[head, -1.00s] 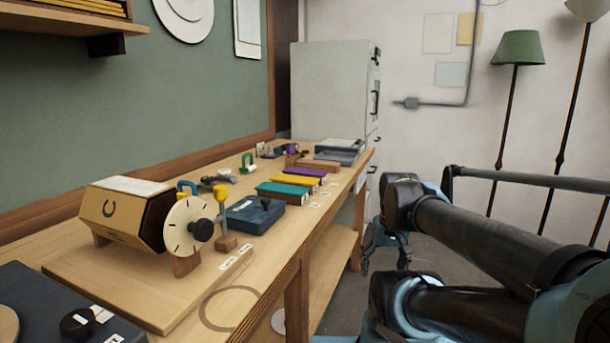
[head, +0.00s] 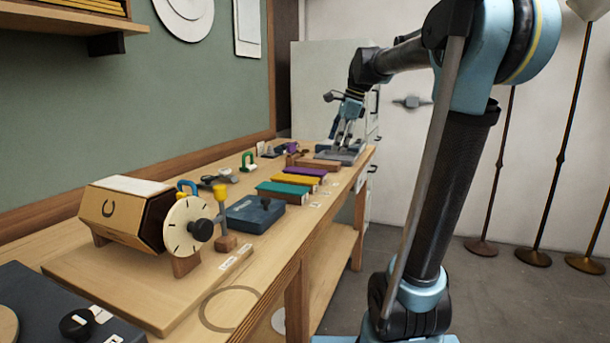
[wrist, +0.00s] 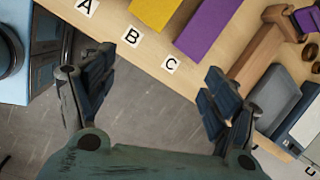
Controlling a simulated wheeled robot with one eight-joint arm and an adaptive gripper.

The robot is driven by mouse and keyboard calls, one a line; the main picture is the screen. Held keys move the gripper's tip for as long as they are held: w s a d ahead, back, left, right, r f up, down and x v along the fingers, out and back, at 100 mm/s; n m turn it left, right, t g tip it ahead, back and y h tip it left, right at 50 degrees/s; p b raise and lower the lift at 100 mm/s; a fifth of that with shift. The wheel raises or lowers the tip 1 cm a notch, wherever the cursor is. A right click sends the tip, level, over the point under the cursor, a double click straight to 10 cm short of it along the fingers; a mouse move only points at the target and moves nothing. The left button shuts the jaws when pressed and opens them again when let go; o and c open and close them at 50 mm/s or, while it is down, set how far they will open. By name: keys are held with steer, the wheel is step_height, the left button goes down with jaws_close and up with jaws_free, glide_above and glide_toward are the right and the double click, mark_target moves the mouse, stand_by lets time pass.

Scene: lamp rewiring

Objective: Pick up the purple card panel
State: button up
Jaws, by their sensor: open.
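The purple card panel (head: 306,171) lies on the workbench, the farthest of a row with a yellow panel (head: 295,180) and a teal panel (head: 284,191). In the wrist view the purple panel (wrist: 208,28) is at the top, beyond my fingers, partly cut off by the frame edge, with label C (wrist: 171,64) by its near end. My gripper (head: 340,140) is over the far end of the bench, beyond the panel in the head view. In the wrist view my gripper (wrist: 157,85) is open with two spread fingers, nothing between them but floor and the bench edge.
A grey tray (wrist: 277,100) and a wooden block (wrist: 262,52) lie right of the panel in the wrist view. Another small purple item (head: 292,147) is farther back. A blue box (head: 254,214) and a dial (head: 188,226) stand nearer.

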steer(key=w+a+r+m, duration=0.4)
steer(key=w, duration=0.4)
steer(key=y, duration=0.1)
glide_toward(306, 170)
steer(key=shift+m, duration=0.4)
steer(key=x, duration=0.7)
steer(key=shift+a+f, duration=0.15)
steer(key=shift+f, duration=0.05)
steer(key=c, duration=1.1)
